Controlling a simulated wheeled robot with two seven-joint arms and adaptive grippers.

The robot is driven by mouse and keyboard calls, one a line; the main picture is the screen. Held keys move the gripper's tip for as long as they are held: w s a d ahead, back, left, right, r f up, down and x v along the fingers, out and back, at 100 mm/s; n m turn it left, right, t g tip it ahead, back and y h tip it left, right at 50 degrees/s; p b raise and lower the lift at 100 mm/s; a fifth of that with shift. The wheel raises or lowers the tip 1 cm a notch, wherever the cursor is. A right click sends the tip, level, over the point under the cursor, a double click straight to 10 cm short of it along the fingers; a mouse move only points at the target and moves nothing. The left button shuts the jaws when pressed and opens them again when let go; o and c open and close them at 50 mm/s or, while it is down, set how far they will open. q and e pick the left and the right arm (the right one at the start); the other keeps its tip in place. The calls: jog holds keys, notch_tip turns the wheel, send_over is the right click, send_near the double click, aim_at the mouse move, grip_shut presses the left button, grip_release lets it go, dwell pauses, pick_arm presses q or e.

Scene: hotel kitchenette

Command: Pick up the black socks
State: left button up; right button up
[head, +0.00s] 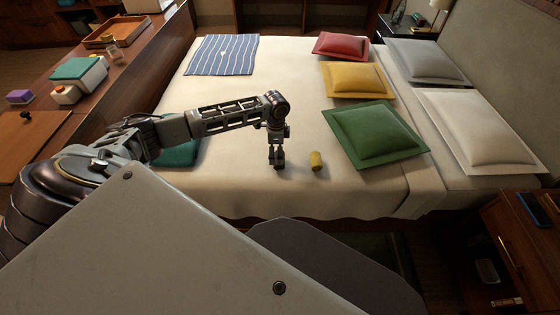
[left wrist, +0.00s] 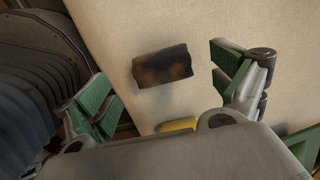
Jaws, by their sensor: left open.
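The black socks (left wrist: 162,67) show in the left wrist view as a dark rolled bundle with brownish patches, lying on the cream bed cover. In the head view I cannot make them out; my left gripper seems to hide them. My left gripper (head: 277,161) points down over the near part of the bed. In the left wrist view its green-padded fingers (left wrist: 165,88) are spread apart, with the socks between and beyond them, untouched. My right gripper is in neither view.
A yellow roll (head: 317,161) lies on the bed just right of my left gripper, close to the socks. Green (head: 374,134), yellow (head: 357,80) and red (head: 341,46) cushions lie further right. A striped blue cloth (head: 222,55) lies at the far left. A teal item (head: 178,154) is under my left arm.

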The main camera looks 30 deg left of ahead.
pick_arm(q)
jog(key=shift+f, duration=0.15)
jog(key=shift+w+d+f, duration=0.1)
jog(key=shift+d+f, duration=0.05)
jog(key=shift+f, duration=0.3)
jog(key=shift+w+d+f+b, duration=0.1)
jog(key=shift+f+b, duration=0.2)
jog(key=shift+f, duration=0.2)
jog(key=shift+w+d+f+b, duration=0.1)
jog(key=shift+f+b, duration=0.15)
jog(key=shift+f, duration=0.25)
jog(key=shift+s+f, duration=0.1)
jog(key=shift+f, duration=0.9)
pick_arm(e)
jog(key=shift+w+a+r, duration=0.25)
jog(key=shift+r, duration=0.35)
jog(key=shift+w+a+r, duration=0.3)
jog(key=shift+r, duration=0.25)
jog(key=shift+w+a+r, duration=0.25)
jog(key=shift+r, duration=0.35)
pick_arm(q)
jog(key=c, duration=1.1)
